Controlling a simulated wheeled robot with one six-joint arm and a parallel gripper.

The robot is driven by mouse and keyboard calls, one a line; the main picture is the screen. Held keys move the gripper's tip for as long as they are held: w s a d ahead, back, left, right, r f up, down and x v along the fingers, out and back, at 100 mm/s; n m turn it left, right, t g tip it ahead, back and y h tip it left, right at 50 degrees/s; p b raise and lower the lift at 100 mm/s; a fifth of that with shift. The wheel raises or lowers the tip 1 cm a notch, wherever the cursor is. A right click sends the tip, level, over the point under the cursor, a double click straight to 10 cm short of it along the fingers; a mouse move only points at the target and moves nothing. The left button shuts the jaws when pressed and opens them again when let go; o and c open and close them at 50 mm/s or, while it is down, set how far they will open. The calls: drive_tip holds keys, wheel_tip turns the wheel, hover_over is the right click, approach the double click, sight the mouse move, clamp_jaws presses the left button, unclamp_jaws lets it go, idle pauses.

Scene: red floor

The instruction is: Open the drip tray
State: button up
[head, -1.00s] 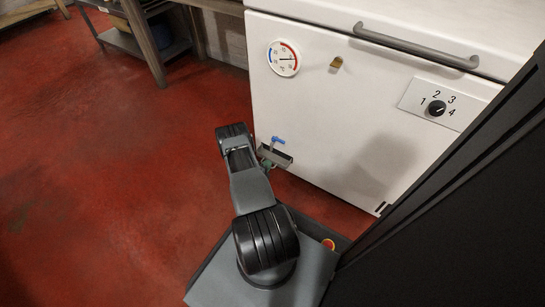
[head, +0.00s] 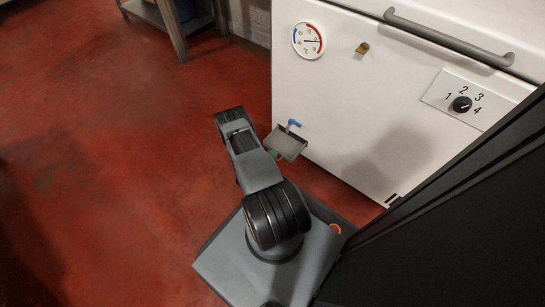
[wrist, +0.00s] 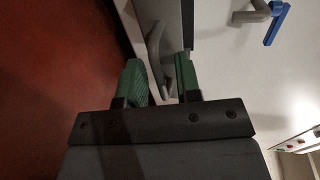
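The drip tray (head: 288,144) is a shallow grey tray low on the white chest's front, below a blue-handled tap (head: 294,123). It sticks out from the chest, with its inside showing from above. In the wrist view, the tray (wrist: 168,12) is straight ahead and its curved grey handle (wrist: 156,48) reaches between my green fingers. My gripper (wrist: 161,66) is open around the handle, with a gap beside the right finger. In the head view, my gripper (head: 275,154) is mostly hidden by my arm, at the tray's outer edge.
The white chest (head: 370,110) carries a round thermometer (head: 308,40), a brass lock (head: 362,48), a dial (head: 462,104) and a long lid handle (head: 447,39). A table leg (head: 171,30) stands at the back left. The red floor to the left is clear.

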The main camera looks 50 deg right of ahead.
drive_tip(key=a+r+p, duration=0.2)
drive_tip(key=a+p, duration=0.2)
drive_tip(key=a, duration=0.9)
drive_tip(key=shift+a+r, duration=0.25)
drive_tip(key=shift+r, duration=0.1)
drive_tip(key=shift+w, duration=0.15)
